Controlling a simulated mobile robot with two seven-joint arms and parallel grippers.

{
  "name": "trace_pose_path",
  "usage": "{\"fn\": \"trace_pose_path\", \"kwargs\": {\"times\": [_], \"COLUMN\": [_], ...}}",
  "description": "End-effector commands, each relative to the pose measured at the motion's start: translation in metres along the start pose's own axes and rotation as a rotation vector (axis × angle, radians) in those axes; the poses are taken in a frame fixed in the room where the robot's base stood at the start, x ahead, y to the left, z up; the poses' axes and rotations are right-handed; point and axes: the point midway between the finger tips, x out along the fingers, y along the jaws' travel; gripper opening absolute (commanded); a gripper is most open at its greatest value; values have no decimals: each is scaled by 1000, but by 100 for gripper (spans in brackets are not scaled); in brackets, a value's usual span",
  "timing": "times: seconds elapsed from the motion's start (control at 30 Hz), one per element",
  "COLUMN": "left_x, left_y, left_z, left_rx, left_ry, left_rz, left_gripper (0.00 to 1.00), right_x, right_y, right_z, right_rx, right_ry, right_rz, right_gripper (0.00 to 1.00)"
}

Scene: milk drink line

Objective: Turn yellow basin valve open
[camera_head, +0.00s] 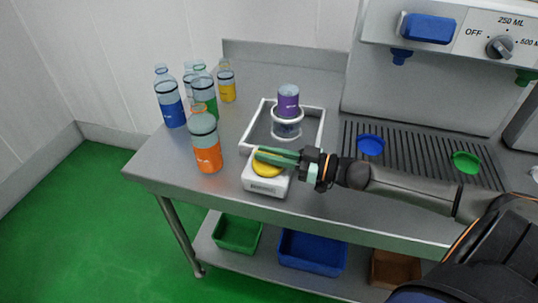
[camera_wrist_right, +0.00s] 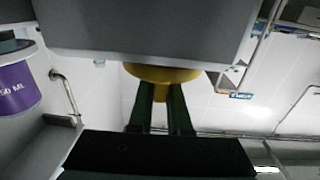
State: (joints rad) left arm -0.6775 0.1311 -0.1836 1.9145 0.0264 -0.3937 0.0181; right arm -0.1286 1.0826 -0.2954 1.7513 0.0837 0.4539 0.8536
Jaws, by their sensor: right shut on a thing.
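The yellow basin valve (camera_head: 267,169) is a round yellow knob on a small white box at the front of the white-rimmed basin (camera_head: 247,137). My right gripper (camera_head: 262,156) reaches in from the right, and its green fingers lie over the knob, hiding part of it. The right wrist view shows the yellow valve (camera_wrist_right: 185,75) at the top centre, with its narrow grip between the two fingers (camera_wrist_right: 161,92). The right gripper is shut on this grip. My left gripper is not in view.
An orange bottle (camera_head: 207,155) stands close to the left of the valve, with several other bottles behind it. A purple-topped container (camera_head: 288,101) stands at the basin. A drain grate (camera_head: 420,157) with blue and green discs lies to the right.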

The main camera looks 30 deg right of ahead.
Motion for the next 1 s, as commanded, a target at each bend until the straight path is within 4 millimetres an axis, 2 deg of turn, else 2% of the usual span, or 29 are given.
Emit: {"fn": "trace_pose_path", "kwargs": {"times": [0.67, 0.7, 0.93, 1.0], "left_x": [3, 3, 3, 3], "left_y": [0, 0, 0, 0], "left_z": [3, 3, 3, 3], "left_rx": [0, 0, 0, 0], "left_ry": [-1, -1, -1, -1], "left_rz": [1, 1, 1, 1], "left_gripper": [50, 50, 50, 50], "right_x": [1, 1, 1, 1], "right_y": [0, 0, 0, 0], "right_z": [-1, -1, 0, 0], "right_rx": [-2, -1, 0, 0], "right_ry": [2, 2, 1, 1], "right_rz": [-59, -59, -59, -59], "right_gripper": [0, 20, 46, 46]}}
